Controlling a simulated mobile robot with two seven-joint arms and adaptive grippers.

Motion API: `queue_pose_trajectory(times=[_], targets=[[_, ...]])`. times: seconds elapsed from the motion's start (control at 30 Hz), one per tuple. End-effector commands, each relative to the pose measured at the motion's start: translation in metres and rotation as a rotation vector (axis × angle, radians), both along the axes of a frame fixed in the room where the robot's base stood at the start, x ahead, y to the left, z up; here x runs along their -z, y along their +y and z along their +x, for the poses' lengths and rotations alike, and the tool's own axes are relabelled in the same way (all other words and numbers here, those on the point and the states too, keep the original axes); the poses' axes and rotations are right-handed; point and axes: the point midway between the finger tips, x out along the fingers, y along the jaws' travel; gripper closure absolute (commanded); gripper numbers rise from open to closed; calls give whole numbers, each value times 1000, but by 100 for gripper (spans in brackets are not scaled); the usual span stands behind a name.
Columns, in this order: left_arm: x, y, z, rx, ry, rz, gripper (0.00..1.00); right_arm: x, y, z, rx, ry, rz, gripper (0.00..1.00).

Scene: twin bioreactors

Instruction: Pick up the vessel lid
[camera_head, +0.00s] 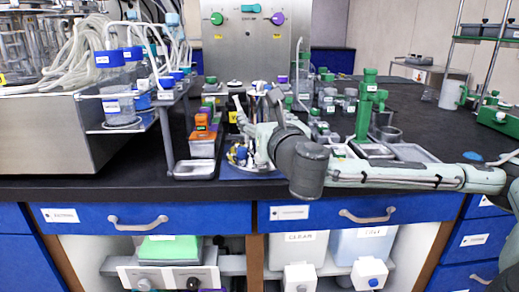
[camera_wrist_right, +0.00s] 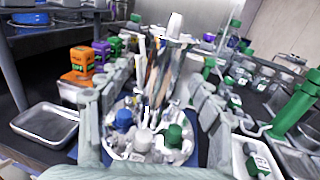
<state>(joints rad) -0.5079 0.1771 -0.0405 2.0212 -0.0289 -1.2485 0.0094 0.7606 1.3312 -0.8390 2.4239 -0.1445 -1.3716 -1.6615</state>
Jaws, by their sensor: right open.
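The vessel lid (camera_wrist_right: 150,147) is a round, silvery plate with blue and green caps and several thin upright tubes. In the wrist view it lies low in the middle, between the two fingers of my right gripper (camera_wrist_right: 152,118). In the head view the lid (camera_head: 238,155) is largely hidden behind my gripper and wrist, over a blue mat (camera_head: 262,173) near the counter's front edge. My right gripper (camera_head: 257,122) is open, with a finger on each side of the lid's tubes. I cannot tell whether the fingers touch it. My left gripper is not in view.
A small metal tray (camera_head: 194,169) and orange-capped bottles (camera_head: 202,138) stand just left of the lid. A green stand (camera_head: 369,108) and shallow trays (camera_head: 412,153) are to the right, behind my right arm. Tubing and bottles crowd the far left.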

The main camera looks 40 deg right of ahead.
Motion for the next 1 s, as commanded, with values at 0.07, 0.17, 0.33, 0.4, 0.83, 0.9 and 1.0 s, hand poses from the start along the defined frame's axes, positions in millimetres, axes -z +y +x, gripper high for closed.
queue_pose_trajectory(times=[0.07, 0.17, 0.33, 0.4, 0.83, 0.9, 1.0], targets=[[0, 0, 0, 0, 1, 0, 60, 1, -7, 9, 4, 1, -1, 35], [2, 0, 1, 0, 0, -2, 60, 5, -15, 22, 4, 0, -1, 35], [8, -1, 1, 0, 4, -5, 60, 6, -21, 40, 1, 0, 0, 35], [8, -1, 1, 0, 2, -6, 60, 6, -22, 43, 0, 1, 0, 35], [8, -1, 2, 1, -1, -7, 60, 7, -22, 43, 0, 1, 0, 64], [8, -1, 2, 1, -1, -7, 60, 6, -22, 43, 0, 1, 0, 73], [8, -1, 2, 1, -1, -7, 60, 7, -22, 43, 0, 1, 0, 85]])
